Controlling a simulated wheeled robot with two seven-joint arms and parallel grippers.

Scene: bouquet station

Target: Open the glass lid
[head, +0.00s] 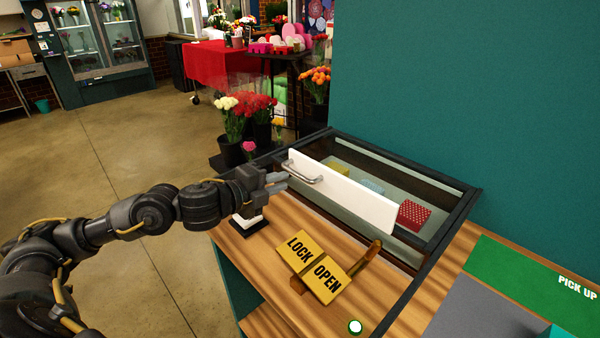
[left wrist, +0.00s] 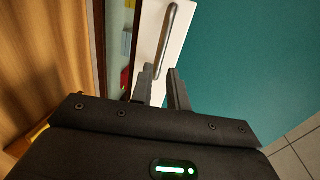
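The glass lid's case (head: 455,222) is dark-framed and set in the wooden counter. A white panel (head: 350,195) with a curved metal handle (head: 306,173) slants across it. The left wrist view also shows the white panel (left wrist: 150,42) and the handle (left wrist: 170,35). My left gripper (head: 287,181) is at the handle's near left side. In the left wrist view its two fingers (left wrist: 160,85) are apart, with the handle's lower end just ahead of the gap between the tips. I cannot tell whether they touch it. My right gripper is not in view.
A yellow LOCK / OPEN sign (head: 314,267) with a brass lever (head: 368,258) is on the counter. A small black and white object (head: 248,222) stands beneath my left gripper. Red (head: 413,214) and yellow (head: 338,168) boxes lie inside the case. A teal wall (head: 460,80) rises behind.

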